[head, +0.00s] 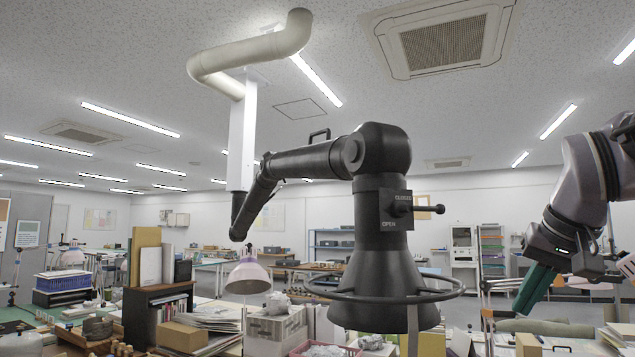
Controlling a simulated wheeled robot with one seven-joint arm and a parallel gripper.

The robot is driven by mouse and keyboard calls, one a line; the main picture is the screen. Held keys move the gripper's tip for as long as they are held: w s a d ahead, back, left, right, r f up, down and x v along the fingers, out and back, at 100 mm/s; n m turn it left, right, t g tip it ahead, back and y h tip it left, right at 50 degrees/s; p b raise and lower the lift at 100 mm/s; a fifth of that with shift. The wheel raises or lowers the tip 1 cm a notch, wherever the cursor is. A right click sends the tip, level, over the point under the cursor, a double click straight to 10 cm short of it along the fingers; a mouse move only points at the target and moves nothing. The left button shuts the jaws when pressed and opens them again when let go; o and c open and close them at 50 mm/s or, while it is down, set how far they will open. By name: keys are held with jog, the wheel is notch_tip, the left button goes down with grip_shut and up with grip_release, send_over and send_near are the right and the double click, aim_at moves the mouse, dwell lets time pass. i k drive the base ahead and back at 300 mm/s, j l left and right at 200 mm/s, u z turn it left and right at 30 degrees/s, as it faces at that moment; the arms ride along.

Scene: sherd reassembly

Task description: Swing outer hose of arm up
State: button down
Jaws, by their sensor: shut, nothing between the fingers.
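A black jointed extraction arm hangs from a white ceiling column (241,140). Its outer hose (305,161) runs nearly level, rising slightly to the right, into a rounded joint (382,150). A small black handle (320,134) stands on top of the hose. Below the joint hangs a flared black hood (383,285) with a ring (440,294) around it and a damper lever (430,209) beside a plate marked CLOSED and OPEN. My gripper (527,303), with green fingers, is at the right, shut and empty, pointing down-left. It is apart from the hood and hose.
A beige duct (255,50) runs along the ceiling to the column. Below are crowded tables with a pink lamp (248,277), a dark bookshelf (158,308), stacked papers and boxes. The air between the hood and my gripper is clear.

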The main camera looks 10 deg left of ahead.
aim_at(374, 148)
jog(key=k+j+u, duration=0.15)
jog(key=u, duration=0.55)
jog(key=i+j, duration=0.25)
jog(key=j, duration=0.15)
jog(key=i+j, duration=0.3)
jog(key=i+j+z, duration=0.3)
jog(key=j, duration=0.25)
jog(key=i+j+z, duration=0.1)
jog(key=j, duration=0.15)
jog(key=i+j+z, duration=0.1)
jog(key=j+z, duration=0.25)
jog(key=z, duration=0.15)
